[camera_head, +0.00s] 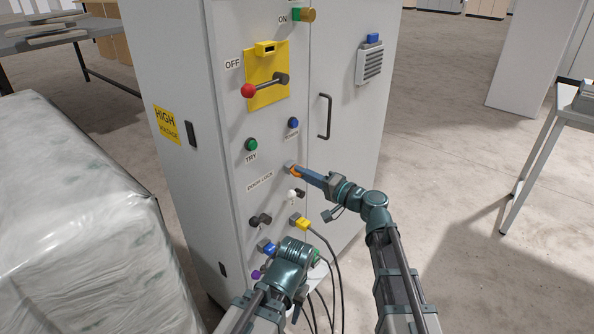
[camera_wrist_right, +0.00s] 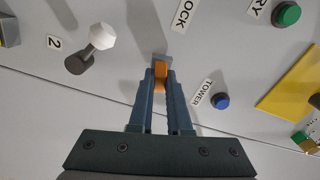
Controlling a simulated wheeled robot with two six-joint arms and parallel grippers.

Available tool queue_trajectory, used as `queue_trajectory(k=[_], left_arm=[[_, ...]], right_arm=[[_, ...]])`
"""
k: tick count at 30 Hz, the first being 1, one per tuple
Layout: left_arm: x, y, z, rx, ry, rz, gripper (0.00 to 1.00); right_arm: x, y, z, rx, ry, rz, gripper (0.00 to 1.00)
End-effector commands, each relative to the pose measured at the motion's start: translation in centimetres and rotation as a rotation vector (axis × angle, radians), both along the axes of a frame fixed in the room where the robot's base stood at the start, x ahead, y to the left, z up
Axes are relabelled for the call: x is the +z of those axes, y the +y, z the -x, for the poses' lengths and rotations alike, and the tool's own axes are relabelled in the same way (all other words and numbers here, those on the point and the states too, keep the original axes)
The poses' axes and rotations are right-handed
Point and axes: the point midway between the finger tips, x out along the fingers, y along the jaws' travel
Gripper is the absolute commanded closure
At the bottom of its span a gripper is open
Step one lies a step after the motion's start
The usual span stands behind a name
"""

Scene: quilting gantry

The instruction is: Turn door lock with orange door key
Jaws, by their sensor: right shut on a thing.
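The grey cabinet (camera_head: 225,130) carries a DOOR LOCK label (camera_head: 260,180) on its front. My right gripper (camera_head: 299,171) is at the small grey lock (camera_head: 289,166) beside that label, its fingers shut on the orange door key (camera_head: 295,170). In the right wrist view, the orange key (camera_wrist_right: 161,77) sits between the two fingertips (camera_wrist_right: 160,82), and its far end meets the grey lock (camera_wrist_right: 159,60). Whether it is fully inserted I cannot tell. My left arm's wrist is low in front of the cabinet; its fingers cannot be made out.
A white-tipped switch (camera_head: 292,194) sits just below the lock, with a blue TOWER button (camera_head: 293,123) above. A red-knobbed lever (camera_head: 248,91) and a door handle (camera_head: 325,117) stick out higher. Cabled plugs, including a yellow one (camera_head: 300,223), are lower. A wrapped pallet (camera_head: 80,220) stands left.

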Motion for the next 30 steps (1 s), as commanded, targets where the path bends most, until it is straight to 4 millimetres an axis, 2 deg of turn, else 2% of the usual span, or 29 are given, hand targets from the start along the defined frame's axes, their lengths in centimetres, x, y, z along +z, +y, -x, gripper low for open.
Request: queue_trajectory(k=[5, 15, 24, 30], left_arm=[[-0.01, 0.0, 0.0, 0.0, 0.0, 0.0, 0.5], [-0.01, 0.0, 0.0, 0.0, 0.0, 0.0, 0.5], [-0.01, 0.0, 0.0, 0.0, 0.0, 0.0, 0.5], [-0.01, 0.0, 0.0, 0.0, 0.0, 0.0, 0.5]], right_arm=[[-0.02, -0.03, 0.0, 0.0, -0.103, 0.076, 1.0], [-0.03, -0.03, 0.0, 0.0, -0.127, 0.094, 1.0], [-0.04, -0.03, 0.0, 0.001, -0.357, 0.261, 1.0], [-0.04, -0.04, -0.01, 0.001, -0.38, 0.278, 1.0]])
